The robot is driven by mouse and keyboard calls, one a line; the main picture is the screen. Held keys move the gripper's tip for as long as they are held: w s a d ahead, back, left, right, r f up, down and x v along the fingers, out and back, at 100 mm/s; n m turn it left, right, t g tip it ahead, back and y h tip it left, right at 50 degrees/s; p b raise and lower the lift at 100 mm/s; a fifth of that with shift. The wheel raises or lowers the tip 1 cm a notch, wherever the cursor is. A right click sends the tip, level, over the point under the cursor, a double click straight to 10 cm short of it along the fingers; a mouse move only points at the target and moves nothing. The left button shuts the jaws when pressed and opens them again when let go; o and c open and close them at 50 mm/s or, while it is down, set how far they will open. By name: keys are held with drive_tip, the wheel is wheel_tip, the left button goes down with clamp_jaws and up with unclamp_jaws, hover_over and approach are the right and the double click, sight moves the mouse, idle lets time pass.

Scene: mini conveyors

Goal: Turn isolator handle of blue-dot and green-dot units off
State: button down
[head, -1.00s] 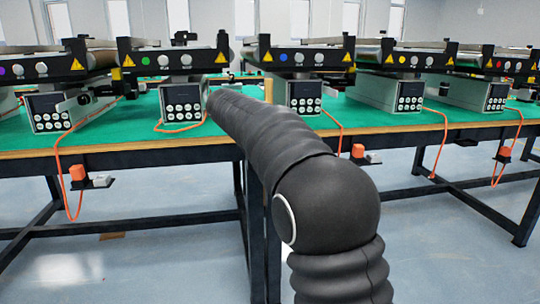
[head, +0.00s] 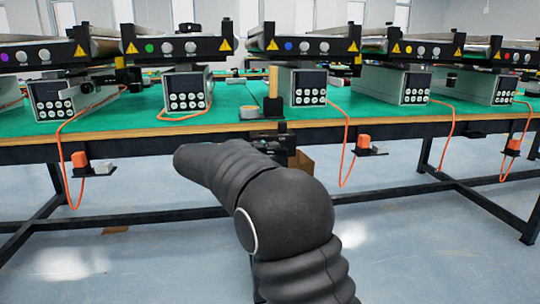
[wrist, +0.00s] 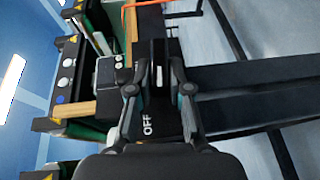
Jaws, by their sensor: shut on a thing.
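The blue-dot unit's panel has its blue dot (head: 289,46) right of centre in the head view; the dot also shows at left in the wrist view (wrist: 60,100). The green-dot unit's panel has its green dot (head: 150,48) left of centre. A black isolator box (head: 284,141) hangs on the table's front edge near the blue-dot unit, partly behind my arm. In the wrist view my gripper (wrist: 159,70) is shut on a dark isolator handle (wrist: 159,77) with a white mark. "OFF" is printed on the plate (wrist: 147,124) beside it.
Purple-dot (head: 4,57) and yellow-dot (head: 408,50) units stand to either side. Orange cables (head: 346,150) hang over the front edge. A wooden post (head: 273,81) stands on the green tabletop (head: 225,118).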

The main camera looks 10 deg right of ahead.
drive_tip(key=shift+f+h+b, duration=0.15)
drive_tip(key=shift+h+b, duration=0.15)
drive_tip(key=shift+h, duration=0.2)
drive_tip(key=shift+n, duration=0.3)
drive_tip(key=c, duration=1.1)
unclamp_jaws()
drive_tip(key=v, duration=1.2)
drive_tip(key=shift+f, duration=0.25)
drive_tip(key=shift+t, duration=0.3)
